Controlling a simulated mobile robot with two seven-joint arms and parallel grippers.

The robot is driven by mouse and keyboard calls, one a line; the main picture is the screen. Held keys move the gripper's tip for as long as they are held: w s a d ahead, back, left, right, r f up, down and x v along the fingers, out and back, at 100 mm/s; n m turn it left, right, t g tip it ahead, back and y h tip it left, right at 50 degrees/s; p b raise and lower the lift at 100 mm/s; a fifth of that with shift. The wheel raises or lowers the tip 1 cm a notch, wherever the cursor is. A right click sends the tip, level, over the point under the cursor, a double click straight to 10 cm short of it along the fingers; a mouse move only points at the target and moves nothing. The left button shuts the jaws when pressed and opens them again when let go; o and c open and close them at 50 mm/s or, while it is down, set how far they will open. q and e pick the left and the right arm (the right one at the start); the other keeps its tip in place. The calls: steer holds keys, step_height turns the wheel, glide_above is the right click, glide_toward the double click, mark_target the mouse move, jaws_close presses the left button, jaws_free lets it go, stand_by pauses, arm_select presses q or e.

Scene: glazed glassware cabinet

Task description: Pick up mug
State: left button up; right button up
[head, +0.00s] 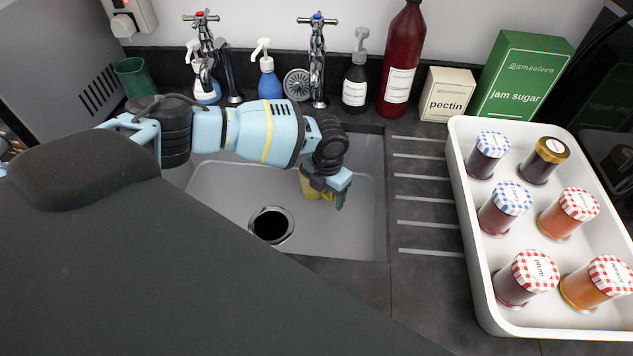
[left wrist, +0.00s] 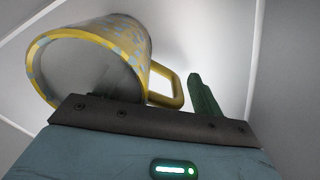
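The mug (left wrist: 118,50), yellow-rimmed with a grey-blue speckled pattern, is in the sink; its mouth faces the left wrist camera at a tilt. Its yellow handle (left wrist: 166,88) points right, towards a green finger. In the head view only a small yellow part of the mug (head: 308,188) shows below my left gripper (head: 326,195). The gripper is down in the sink at the mug. One green finger stands to the right of the handle with a gap between them; the other finger is mostly hidden near the mug's mouth. My right gripper is not in view.
The sink (head: 225,185) has a drain (head: 271,225) left of the mug. Taps (head: 318,60) and bottles (head: 355,75) line the back. A white tray (head: 470,250) of jam jars stands right of the ribbed drainer (head: 425,200). A dark part fills the lower left.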

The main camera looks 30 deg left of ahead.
arm_select(q)
jaws_close()
steer(key=shift+r, duration=0.2)
stand_by(0.4)
steer(key=shift+r, duration=1.55)
steer(key=shift+s+d+r+p, duration=0.15)
steer(key=shift+s+d+r, duration=0.1)
steer(key=shift+s+d, duration=1.6)
steer(key=shift+s+d+r+p, duration=0.1)
steer(key=shift+s+d+r, duration=0.2)
steer(key=shift+s+d, duration=1.5)
steer(key=shift+s+d+r+p, duration=0.2)
steer(key=shift+s+d, duration=0.35)
steer(key=shift+s, duration=2.5)
steer(key=shift+s, duration=0.1)
